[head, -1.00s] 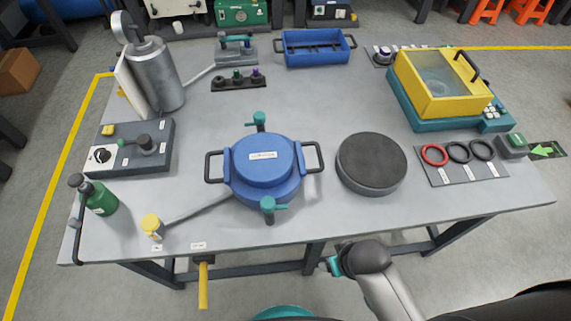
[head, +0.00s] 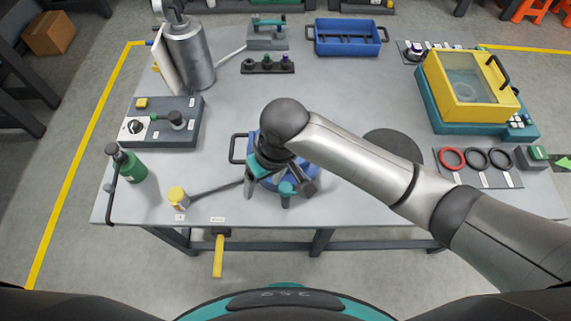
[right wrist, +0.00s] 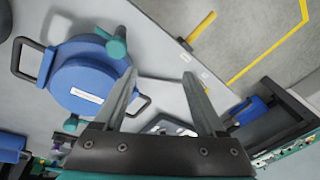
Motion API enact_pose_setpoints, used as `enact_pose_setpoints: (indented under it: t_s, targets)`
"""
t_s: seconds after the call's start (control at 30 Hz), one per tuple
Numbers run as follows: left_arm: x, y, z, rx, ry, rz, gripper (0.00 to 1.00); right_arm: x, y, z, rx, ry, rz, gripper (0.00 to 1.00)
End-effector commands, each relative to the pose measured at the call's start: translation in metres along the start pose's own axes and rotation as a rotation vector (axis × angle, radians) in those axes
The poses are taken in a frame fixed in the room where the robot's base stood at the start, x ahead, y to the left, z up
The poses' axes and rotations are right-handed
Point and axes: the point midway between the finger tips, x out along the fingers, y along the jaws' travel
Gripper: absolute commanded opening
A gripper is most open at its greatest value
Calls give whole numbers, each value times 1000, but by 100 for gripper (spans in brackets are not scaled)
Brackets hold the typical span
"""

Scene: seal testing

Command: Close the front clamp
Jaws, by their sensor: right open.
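The blue round lidded vessel (right wrist: 88,82) stands on the table with a white label on its lid. My right arm covers much of it in the head view, where part of its blue body (head: 310,178) shows. The teal front clamp (head: 286,189) is at its near side; in the right wrist view it is the upper teal knob (right wrist: 115,43). A second teal clamp (right wrist: 71,123) is on the far side. My right gripper (right wrist: 160,77) is open and empty, its fingers beside the front clamp, apart from it. My left gripper is not in view.
A dark round disc (head: 394,146) lies right of the vessel, partly behind my arm. A yellow handle (head: 219,257) hangs at the table's front edge.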

Motion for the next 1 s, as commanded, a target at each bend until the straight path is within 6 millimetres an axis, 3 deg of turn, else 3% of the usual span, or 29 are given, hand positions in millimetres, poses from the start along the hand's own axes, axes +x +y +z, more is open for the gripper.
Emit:
enact_pose_setpoints:
  t_s: [0.1,0.3,0.67,1.0]
  targets:
    - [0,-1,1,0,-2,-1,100,0,27,-5,21,-60,81,72]
    - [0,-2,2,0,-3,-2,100,-2,56,-7,63,-117,159,72]
    - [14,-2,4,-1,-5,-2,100,9,62,-6,73,-125,172,72]
    - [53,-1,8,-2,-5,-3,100,40,67,-2,71,-123,171,72]
